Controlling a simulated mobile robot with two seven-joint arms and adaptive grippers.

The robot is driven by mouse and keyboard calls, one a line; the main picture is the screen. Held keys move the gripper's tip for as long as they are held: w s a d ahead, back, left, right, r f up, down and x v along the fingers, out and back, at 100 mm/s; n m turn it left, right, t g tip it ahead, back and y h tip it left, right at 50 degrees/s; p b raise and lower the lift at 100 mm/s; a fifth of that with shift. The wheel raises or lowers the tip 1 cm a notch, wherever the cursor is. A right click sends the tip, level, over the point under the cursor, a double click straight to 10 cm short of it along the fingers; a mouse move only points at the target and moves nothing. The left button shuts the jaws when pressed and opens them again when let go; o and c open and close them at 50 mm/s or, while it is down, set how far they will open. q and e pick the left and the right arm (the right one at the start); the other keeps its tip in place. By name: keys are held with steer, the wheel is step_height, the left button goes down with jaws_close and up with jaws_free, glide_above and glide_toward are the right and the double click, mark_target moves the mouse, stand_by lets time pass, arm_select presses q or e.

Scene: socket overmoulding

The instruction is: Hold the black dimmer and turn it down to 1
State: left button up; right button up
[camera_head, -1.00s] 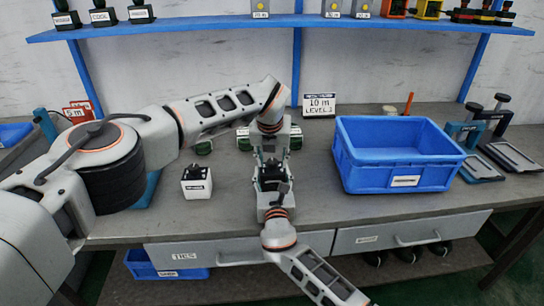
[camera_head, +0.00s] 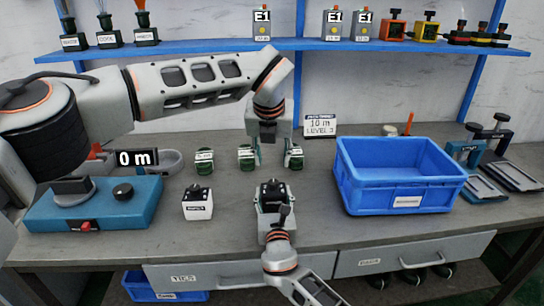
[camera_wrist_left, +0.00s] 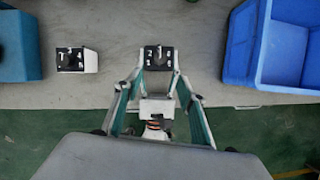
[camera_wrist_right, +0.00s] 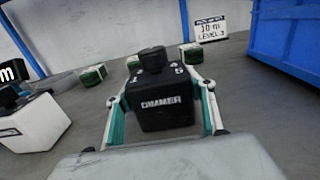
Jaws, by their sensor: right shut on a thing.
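The black dimmer (camera_head: 272,194) stands upright at the front middle of the bench, with a knob on top. Its front lettering shows in the right wrist view (camera_wrist_right: 168,110). My right gripper (camera_head: 273,208) is shut on the dimmer's sides from the front. My left gripper (camera_head: 270,158) points down, open and empty, above and behind the dimmer. In the left wrist view, the dimmer (camera_wrist_left: 159,58) shows between and beyond the left fingers. A white pointer and small digits show on its top, but I cannot read the setting surely.
A white block with a black top (camera_head: 197,203) stands left of the dimmer. A teal device (camera_head: 95,205) is further left, near a "0 m" display (camera_head: 137,158). A blue bin (camera_head: 402,200) stands right. Small green-banded pieces (camera_head: 204,161) lie behind, before a "10 m LEVEL 3" sign (camera_head: 319,125).

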arm_select(q)
steer(key=shift+f, duration=0.1)
steer(key=m+t+h, duration=0.2)
steer(key=m+h, duration=0.4)
steer(key=m, duration=0.1)
glide_toward(273, 182)
steer(key=x, duration=0.8)
steer(key=shift+w+d+f, duration=0.15)
steer(key=shift+d+f, duration=0.05)
steer(key=c, duration=1.1)
